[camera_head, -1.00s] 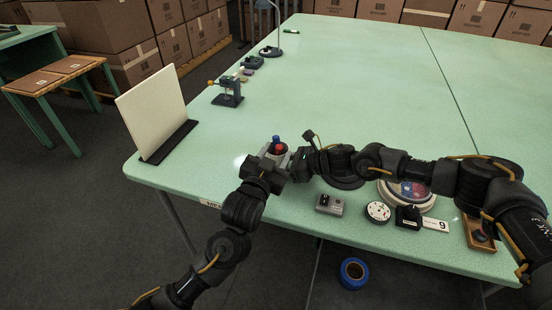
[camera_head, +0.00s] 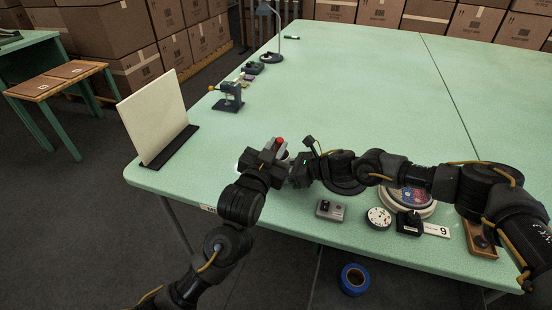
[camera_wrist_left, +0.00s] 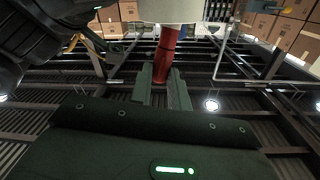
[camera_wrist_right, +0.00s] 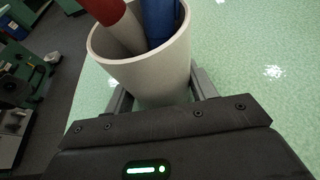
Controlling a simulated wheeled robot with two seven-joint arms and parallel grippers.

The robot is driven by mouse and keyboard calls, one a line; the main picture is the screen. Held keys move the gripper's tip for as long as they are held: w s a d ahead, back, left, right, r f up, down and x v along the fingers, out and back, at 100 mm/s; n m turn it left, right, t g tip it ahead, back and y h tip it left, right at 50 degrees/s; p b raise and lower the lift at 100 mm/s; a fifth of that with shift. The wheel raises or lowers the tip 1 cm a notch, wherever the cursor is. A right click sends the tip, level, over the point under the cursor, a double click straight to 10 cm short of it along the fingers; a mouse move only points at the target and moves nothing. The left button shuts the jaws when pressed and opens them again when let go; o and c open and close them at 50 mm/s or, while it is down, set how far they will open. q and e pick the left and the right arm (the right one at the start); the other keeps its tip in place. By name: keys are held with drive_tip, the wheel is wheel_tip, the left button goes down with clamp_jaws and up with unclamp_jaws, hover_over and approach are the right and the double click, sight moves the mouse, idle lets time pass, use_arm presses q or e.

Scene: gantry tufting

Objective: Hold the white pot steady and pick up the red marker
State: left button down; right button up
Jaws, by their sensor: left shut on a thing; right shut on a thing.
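The white pot (camera_wrist_right: 140,68) is between the fingers of my right gripper (camera_wrist_right: 160,98), which is shut on it. The red marker (camera_wrist_right: 103,8) and a blue marker (camera_wrist_right: 160,20) stand in the pot; the red one's pale lower part is inside the rim. In the left wrist view the red marker (camera_wrist_left: 162,62) sits between the fingers of my left gripper (camera_wrist_left: 162,85), which is shut on it. The pot (camera_wrist_left: 165,10) shows at the top there. In the head view my left gripper (camera_head: 275,150) meets my right gripper (camera_head: 292,168) and mostly hides the pot.
A white panel (camera_head: 150,115) stands left on the green table (camera_head: 350,90). A grey switch box (camera_head: 330,210), a round white dial (camera_head: 378,217), a number 9 card (camera_head: 436,230) and a wooden tray (camera_head: 482,238) line the front edge. The table's middle is clear.

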use_arm(q)
wheel_tip(320, 180, up, 6)
drive_tip(key=shift+f, duration=0.15)
use_arm(e)
drive_tip(key=o, duration=1.1)
drive_tip(key=shift+d, duration=0.1)
drive_tip(key=v, duration=1.1)
drive_tip(key=shift+d+r, duration=0.2)
drive_tip(key=shift+d, duration=0.2)
drive_tip(key=shift+s, duration=0.1)
use_arm(q)
drive_tip(key=shift+d, duration=0.1)
use_arm(e)
drive_tip(key=shift+d, duration=0.1)
